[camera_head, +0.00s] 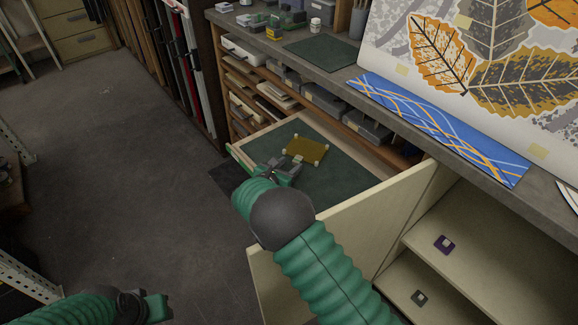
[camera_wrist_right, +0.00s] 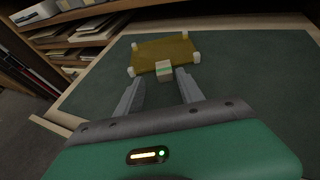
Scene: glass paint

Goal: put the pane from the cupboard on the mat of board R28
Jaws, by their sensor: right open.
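An amber pane (camera_head: 305,150) with pale corner pieces lies flat on the dark green lining of a pulled-out drawer (camera_head: 345,173). In the right wrist view the pane (camera_wrist_right: 163,52) has a small pale tag with a green stripe at its near edge. My right gripper (camera_head: 286,168) is open and empty, just short of that edge; in its wrist view the fingertips (camera_wrist_right: 160,77) point at the tag. My left gripper (camera_head: 158,306) is low at the left, away from the drawer; its jaws are unclear. A small purple piece (camera_head: 444,244) and a grey-green piece (camera_head: 419,297) lie on cupboard shelves. I cannot read any board label.
A cream door panel (camera_head: 335,228) stands between the drawer and the open cupboard. The grey worktop (camera_head: 268,47) above carries a dark green mat (camera_head: 320,53), a blue patterned strip (camera_head: 440,130) and a leaf panel (camera_head: 490,60). Floor at left is clear.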

